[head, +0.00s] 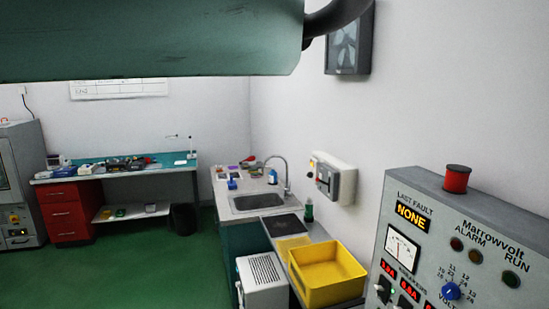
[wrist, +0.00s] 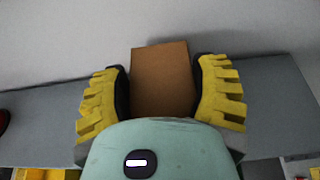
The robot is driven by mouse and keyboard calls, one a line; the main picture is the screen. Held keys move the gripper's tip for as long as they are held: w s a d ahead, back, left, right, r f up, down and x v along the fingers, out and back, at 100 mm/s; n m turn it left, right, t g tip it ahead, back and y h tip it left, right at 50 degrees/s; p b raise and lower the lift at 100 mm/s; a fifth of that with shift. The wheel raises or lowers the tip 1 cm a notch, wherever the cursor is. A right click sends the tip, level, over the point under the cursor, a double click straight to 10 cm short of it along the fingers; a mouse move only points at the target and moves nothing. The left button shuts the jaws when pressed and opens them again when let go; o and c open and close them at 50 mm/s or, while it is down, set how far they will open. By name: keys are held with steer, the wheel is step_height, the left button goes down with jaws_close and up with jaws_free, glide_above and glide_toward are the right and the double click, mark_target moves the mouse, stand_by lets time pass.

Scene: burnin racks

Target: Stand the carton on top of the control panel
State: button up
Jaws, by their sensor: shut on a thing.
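The brown carton (wrist: 162,80) is between the two yellow-padded fingers of my gripper (wrist: 160,72) in the wrist view. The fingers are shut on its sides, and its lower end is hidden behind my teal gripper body. The grey top of the control panel (wrist: 268,98) spans the wrist view behind and below the carton. I cannot tell whether the carton touches it. In the head view the control panel (head: 425,212), marked Marrowvolt, stands at the right with its dial and lamps facing left. The carton and my gripper are not visible in the head view.
A red spool (head: 456,180) stands on the panel's top; its edge shows at the wrist view's left (wrist: 3,121). The white wall (wrist: 230,28) rises behind the panel. A yellow bin (head: 327,275) and a sink counter (head: 262,202) lie left of the panel. Green floor is open further left.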

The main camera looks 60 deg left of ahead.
steer(key=shift+f, duration=0.1)
steer(key=o, duration=1.4)
